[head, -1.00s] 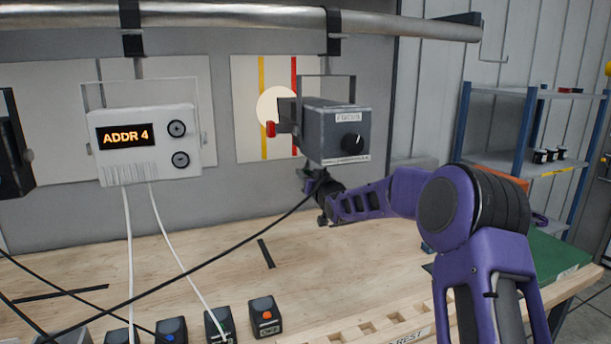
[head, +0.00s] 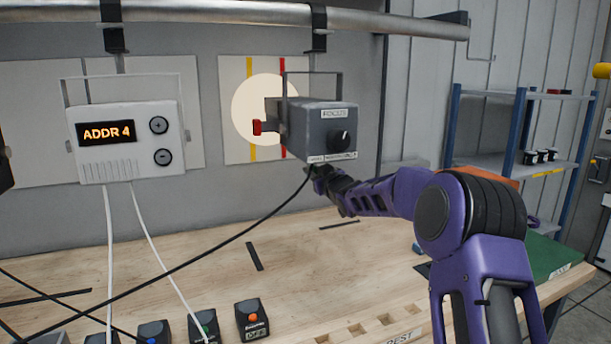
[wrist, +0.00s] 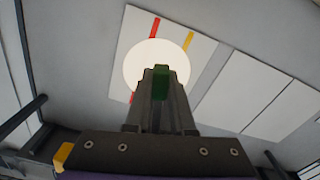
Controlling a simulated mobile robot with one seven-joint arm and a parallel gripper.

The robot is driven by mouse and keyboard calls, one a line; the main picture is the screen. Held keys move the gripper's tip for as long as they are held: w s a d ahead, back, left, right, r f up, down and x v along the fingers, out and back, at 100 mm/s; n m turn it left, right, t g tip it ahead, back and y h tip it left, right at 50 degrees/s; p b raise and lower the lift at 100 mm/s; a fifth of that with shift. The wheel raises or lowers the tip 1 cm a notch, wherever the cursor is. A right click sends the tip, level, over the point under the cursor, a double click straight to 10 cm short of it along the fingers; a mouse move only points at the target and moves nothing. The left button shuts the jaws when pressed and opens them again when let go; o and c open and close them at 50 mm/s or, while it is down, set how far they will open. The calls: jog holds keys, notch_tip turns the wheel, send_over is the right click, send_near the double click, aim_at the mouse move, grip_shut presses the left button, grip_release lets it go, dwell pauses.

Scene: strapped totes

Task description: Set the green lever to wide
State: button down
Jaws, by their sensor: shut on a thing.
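The grey lamp box labelled FOCUS (head: 318,130) hangs from the overhead pipe, with a black knob on its face and a red knob (head: 257,127) at its left side. My gripper (head: 318,178) reaches up beneath the lamp's underside. In the wrist view the green lever (wrist: 160,83) shows between the fingers of my gripper (wrist: 160,92), which are shut on it. In the head view the lever is hidden. A large pale light circle (head: 252,108) lies on the striped panel, and it also shows in the wrist view (wrist: 146,60).
A white box reading ADDR 4 (head: 128,143) hangs to the left, with white cables below. A black cable crosses the workbench (head: 300,255) up to the lamp. Several small switch boxes (head: 251,318) stand at the front. Shelving (head: 520,150) stands at the right.

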jog(key=shift+w+d+r+n, duration=0.2)
jog(key=shift+d+n, duration=0.2)
jog(key=shift+d, duration=0.05)
jog(key=shift+w+d+r+n, duration=0.15)
jog(key=shift+d+n, duration=0.25)
jog(key=c, duration=0.8)
grip_release()
jog(key=shift+o, duration=0.2)
jog(key=b+v, duration=0.1)
jog(key=v, duration=1.6)
jog(key=shift+s, duration=0.2)
jog(key=shift+d, duration=0.1)
